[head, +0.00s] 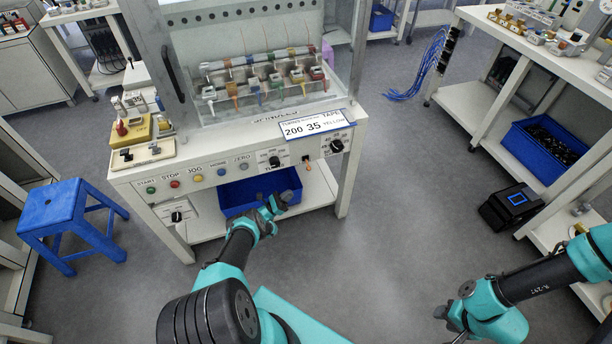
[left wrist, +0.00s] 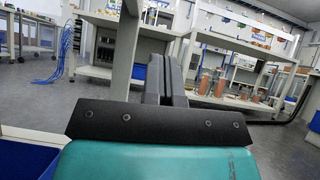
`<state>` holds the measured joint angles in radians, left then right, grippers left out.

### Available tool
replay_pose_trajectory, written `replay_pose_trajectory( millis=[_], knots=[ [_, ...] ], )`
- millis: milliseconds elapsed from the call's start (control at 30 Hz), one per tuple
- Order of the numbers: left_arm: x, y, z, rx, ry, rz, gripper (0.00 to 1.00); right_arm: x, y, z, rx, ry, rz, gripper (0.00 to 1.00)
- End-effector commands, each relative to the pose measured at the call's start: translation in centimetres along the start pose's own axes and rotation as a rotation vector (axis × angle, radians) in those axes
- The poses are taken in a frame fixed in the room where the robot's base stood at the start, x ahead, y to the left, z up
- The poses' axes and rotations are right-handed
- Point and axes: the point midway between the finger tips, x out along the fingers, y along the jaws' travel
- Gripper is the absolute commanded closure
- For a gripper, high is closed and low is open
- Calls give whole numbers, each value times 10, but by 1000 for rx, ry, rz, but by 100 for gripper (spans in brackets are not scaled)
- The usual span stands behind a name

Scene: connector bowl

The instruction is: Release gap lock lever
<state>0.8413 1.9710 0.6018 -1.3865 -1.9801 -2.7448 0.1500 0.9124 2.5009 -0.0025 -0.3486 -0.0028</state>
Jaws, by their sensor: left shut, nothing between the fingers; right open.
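The white winding machine (head: 225,178) stands in the middle of the head view with a row of buttons and knobs on its front. Another small black control (head: 176,216) is on a lower left panel. My left gripper (head: 283,200) is in front of the machine, below the button row, touching nothing I can see. Its fingers are together and empty in the left wrist view (left wrist: 166,80). My right gripper (head: 452,322) is open at the lower right, away from the machine.
A blue bin (head: 245,190) is on the shelf under the machine, behind my left gripper. A display card (head: 314,126) lies on the machine's front edge. A blue stool (head: 68,215) stands left. A bench (head: 490,110) stands right. The floor between is clear.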

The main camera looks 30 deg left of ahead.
Motion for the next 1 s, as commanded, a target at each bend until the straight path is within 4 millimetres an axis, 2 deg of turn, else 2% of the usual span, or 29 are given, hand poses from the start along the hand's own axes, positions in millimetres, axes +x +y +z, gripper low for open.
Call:
replay_pose_trajectory(
  millis=[167,367,833,1000],
  knots=[
    [7,1,0,-2,0,0,100,0,0,0,0,0,0,57],
    [24,1,0,-3,0,-1,100,0,0,0,0,0,0,57],
    [102,0,0,-3,0,-1,100,0,0,0,0,0,0,57],
    [113,1,13,-1,0,1,100,0,0,0,0,0,0,57]
  ],
)
